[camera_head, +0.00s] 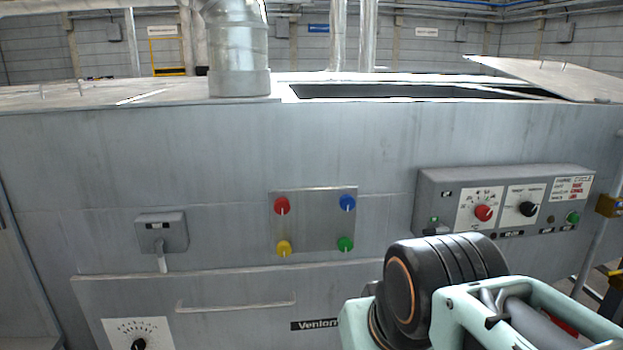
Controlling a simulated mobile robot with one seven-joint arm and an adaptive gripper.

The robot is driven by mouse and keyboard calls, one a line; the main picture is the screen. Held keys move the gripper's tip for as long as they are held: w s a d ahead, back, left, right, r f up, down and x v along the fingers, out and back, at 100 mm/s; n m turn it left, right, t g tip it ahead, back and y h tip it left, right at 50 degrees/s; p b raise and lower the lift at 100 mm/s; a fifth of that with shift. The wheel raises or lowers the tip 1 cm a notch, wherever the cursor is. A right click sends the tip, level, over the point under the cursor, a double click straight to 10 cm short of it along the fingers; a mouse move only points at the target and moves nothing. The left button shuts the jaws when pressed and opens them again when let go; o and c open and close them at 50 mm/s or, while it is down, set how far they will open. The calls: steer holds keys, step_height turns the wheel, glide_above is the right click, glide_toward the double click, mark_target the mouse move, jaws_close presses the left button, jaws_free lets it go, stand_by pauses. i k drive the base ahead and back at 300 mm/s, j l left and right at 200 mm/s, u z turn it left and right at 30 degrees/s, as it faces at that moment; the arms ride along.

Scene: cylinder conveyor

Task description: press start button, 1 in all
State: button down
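A metal plate (314,222) on the front of the grey machine carries a red button (281,205), a blue button (347,203), a yellow button (284,247) and a green button (345,244). No label reading start is legible on any of them. A grey control box to the right also has a green button (573,217) at its right end. My arm comes in from the lower right, with a black rounded joint below the control box. My gripper's fingers are not visible in this view.
The grey control box (430,195) juts from the machine front and bears a red knob (483,213) and a black knob (527,209). A small grey box (162,232) and a long handle (238,306) also stick out. The space before the button plate is clear.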

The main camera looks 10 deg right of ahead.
mark_target(574, 218)
steer(key=z, duration=0.4)
steer(key=k+l+z, duration=0.1)
steer(key=z, duration=0.3)
steer(key=l+z, duration=0.2)
steer(key=z, duration=0.2)
steer(key=l+z, duration=0.1)
steer(key=z, duration=0.3)
steer(key=i+l+z, duration=0.2)
steer(key=i+l, duration=0.2)
steer(key=i, duration=0.15)
steer(key=i+l+z, duration=0.2)
steer(key=i+l, duration=0.15)
steer(key=i, duration=0.2)
